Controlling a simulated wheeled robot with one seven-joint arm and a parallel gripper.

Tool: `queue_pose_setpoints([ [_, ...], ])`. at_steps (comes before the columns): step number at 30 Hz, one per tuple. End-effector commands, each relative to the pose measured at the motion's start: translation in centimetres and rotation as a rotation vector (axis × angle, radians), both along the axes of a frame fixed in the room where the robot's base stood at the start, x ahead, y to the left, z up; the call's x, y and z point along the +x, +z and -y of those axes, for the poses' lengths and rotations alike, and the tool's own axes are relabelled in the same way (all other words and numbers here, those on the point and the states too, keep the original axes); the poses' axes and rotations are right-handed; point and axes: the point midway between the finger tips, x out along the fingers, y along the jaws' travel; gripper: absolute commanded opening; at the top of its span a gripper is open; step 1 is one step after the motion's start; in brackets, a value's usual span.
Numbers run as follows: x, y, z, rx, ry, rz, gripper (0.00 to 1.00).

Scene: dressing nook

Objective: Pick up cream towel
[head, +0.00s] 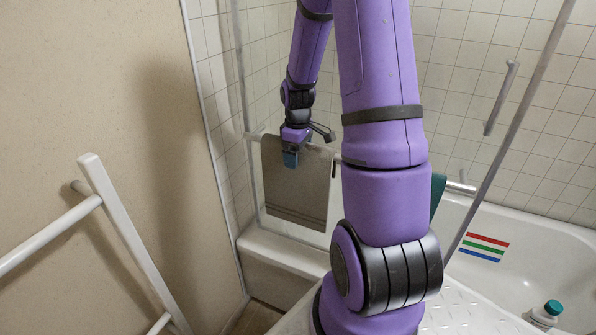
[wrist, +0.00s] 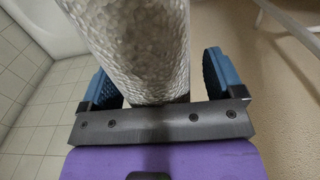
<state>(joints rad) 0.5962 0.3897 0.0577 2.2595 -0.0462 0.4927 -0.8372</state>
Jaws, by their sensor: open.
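The cream towel (head: 296,195), greyish-beige in this light, hangs over a rail at the glass screen of the bath. My gripper (head: 290,160) is at the upper part of this towel in the head view. In the wrist view my gripper (wrist: 158,75) is open, with one blue finger on each side. A pale grey, textured surface, apparently the towel (wrist: 145,45), runs between the fingers. A gap shows beside the right finger; I cannot tell whether the left finger touches it.
A teal towel (head: 437,194) hangs farther right, partly hidden by my arm. The rail (head: 460,187) ends near it. A white bathtub (head: 520,250) holds a bottle (head: 546,313) at the right. A white ladder rack (head: 125,235) stands at the left wall.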

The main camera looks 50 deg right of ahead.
Motion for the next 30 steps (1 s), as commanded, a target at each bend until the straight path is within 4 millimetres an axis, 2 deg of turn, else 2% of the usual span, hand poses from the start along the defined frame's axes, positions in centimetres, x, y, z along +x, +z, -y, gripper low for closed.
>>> queue_pose_setpoints([
  [3, 0.0, 0.0, 0.0, 0.000, 0.000, 0.000, 0.87],
  [4, 0.0, 0.0, 0.0, 0.000, 0.000, 0.000, 0.83],
  [12, 0.0, 0.0, 0.0, 0.000, 0.000, 0.000, 0.21],
  [13, 0.0, 0.0, 0.0, 0.000, 0.000, 0.000, 0.16],
  [23, 0.0, 0.3, -0.1, 0.000, 0.000, 0.000, 0.16],
  [30, -0.1, 2.2, -0.3, -0.001, 0.000, 0.003, 0.16],
])
